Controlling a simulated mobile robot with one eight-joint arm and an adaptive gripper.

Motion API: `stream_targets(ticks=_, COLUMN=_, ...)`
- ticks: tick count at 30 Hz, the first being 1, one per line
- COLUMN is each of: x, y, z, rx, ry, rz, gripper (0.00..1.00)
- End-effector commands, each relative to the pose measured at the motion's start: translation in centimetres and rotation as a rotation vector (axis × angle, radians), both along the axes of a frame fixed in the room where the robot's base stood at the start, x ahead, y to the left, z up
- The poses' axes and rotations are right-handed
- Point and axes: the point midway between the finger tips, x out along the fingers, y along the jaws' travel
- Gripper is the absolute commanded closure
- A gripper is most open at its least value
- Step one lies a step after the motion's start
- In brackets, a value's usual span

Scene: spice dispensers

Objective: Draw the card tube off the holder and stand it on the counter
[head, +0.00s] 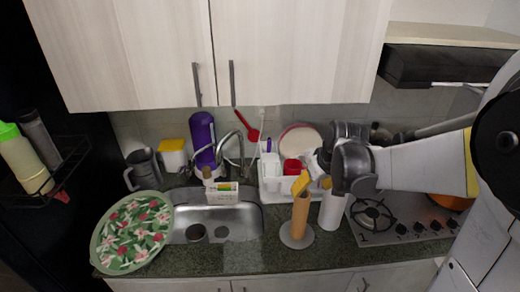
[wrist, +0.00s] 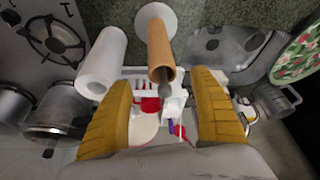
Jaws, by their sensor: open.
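The brown card tube (head: 300,217) stands upright around the post of a holder with a round grey base (head: 297,242) on the counter (head: 262,262). In the wrist view the tube (wrist: 160,52) shows from above, with the grey tip of the post at its near end and the pale base (wrist: 155,16) beyond. My gripper (head: 312,183) is at the tube's upper end; its yellow fingers are wide apart. In the wrist view my gripper (wrist: 163,82) has one finger on each side of the tube's line, with gaps on both sides. It holds nothing.
A white roll (head: 332,212) stands close to the tube's right. A dish rack (head: 272,185) with red and white items is behind. The sink (head: 240,222) is to the left, with a floral tray (head: 133,232) beyond it. The stove (head: 395,220) is to the right. Counter front is narrow.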

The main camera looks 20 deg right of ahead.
Motion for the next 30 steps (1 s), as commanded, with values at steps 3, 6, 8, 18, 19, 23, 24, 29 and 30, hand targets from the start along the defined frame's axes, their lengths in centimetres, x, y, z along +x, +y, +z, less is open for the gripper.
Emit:
stream_targets(ticks=3, x=0.4, y=-0.3, z=-0.9, rx=0.001, ry=0.003, rz=0.0, gripper=0.28)
stream_targets(ticks=6, x=0.9, y=-0.3, z=-2.2, rx=0.001, ry=0.003, rz=0.001, gripper=0.28)
stream_targets(ticks=8, x=1.3, y=-0.2, z=-3.2, rx=0.001, ry=0.002, rz=0.001, gripper=0.28)
stream_targets(ticks=18, x=3.6, y=-0.3, z=-8.7, rx=0.0, ry=0.002, rz=0.001, gripper=0.28)
stream_targets(ticks=19, x=3.8, y=-0.3, z=-9.0, rx=0.0, ry=0.002, rz=0.001, gripper=0.28)
stream_targets(ticks=23, x=4.1, y=-0.3, z=-9.9, rx=0.0, ry=0.002, rz=0.0, gripper=0.28)
stream_targets(ticks=24, x=4.2, y=-0.3, z=-10.0, rx=0.0, ry=0.002, rz=0.0, gripper=0.28)
stream_targets(ticks=29, x=4.2, y=-0.3, z=-10.1, rx=0.0, ry=0.002, rz=0.0, gripper=0.28)
stream_targets(ticks=30, x=4.2, y=-0.3, z=-10.1, rx=0.0, ry=0.002, rz=0.0, gripper=0.28)
